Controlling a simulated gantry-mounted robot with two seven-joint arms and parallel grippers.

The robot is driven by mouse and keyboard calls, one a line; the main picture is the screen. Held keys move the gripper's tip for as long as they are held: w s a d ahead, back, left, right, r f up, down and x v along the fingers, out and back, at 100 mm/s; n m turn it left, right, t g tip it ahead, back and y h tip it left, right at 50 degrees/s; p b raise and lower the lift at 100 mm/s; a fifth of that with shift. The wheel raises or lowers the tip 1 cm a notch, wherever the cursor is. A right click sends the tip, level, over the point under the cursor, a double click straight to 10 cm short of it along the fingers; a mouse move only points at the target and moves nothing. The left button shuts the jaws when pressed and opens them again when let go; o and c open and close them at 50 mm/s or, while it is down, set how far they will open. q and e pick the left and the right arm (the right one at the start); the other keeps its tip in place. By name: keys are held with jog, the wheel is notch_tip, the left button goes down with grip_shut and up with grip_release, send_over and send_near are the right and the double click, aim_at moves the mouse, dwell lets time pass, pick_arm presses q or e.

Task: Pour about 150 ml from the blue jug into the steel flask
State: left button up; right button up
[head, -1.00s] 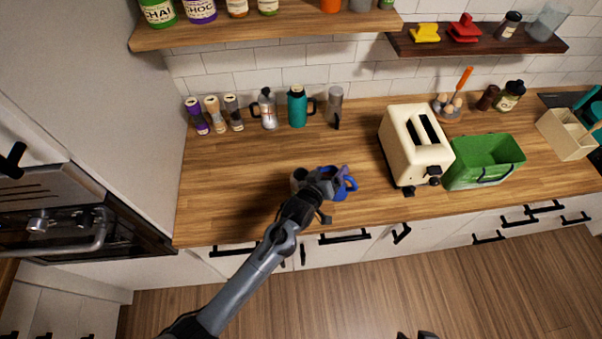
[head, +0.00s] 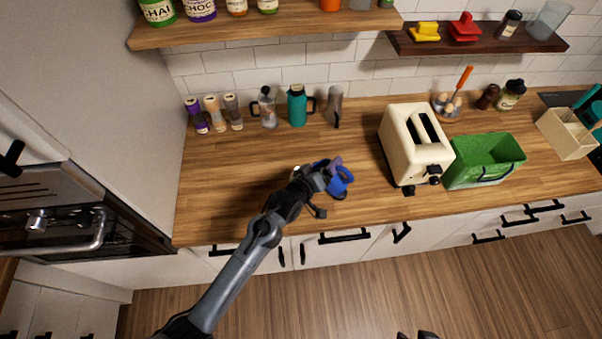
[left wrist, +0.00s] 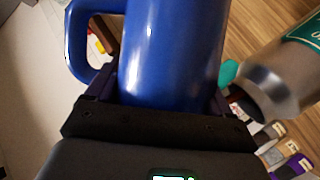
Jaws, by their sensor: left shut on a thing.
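My left gripper (head: 330,172) is shut on the blue jug (head: 339,183) and holds it over the front middle of the counter. In the left wrist view the jug (left wrist: 170,50) fills the middle, with its handle at left. The steel flask (left wrist: 275,88), with a green label, is close to the jug at right. The jug's axis is at an angle to the flask's. In the head view my left gripper hides most of the flask. The jug's mouth and any liquid are not visible. At the bottom edge, dark tips that may be my right gripper (head: 418,335) barely show.
A cream toaster (head: 415,145) and a green bin (head: 484,160) stand to the right. A teal jug (head: 297,106), a French press (head: 267,108) and several shakers (head: 214,113) line the back. The counter left of the gripper is clear.

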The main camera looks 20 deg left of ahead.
pick_arm(q)
jog(key=shift+a+r, duration=0.15)
jog(key=shift+a, duration=0.05)
jog(key=shift+a+r+n+t+h+b, duration=0.25)
jog(key=shift+r+n+h+b, duration=0.1)
jog(key=shift+n+b, duration=0.25)
jog(key=shift+a+r+n+t+h+b, duration=0.2)
jog(key=shift+n+h+b, duration=0.15)
jog(key=shift+n+b, duration=0.25)
dwell(1.2)
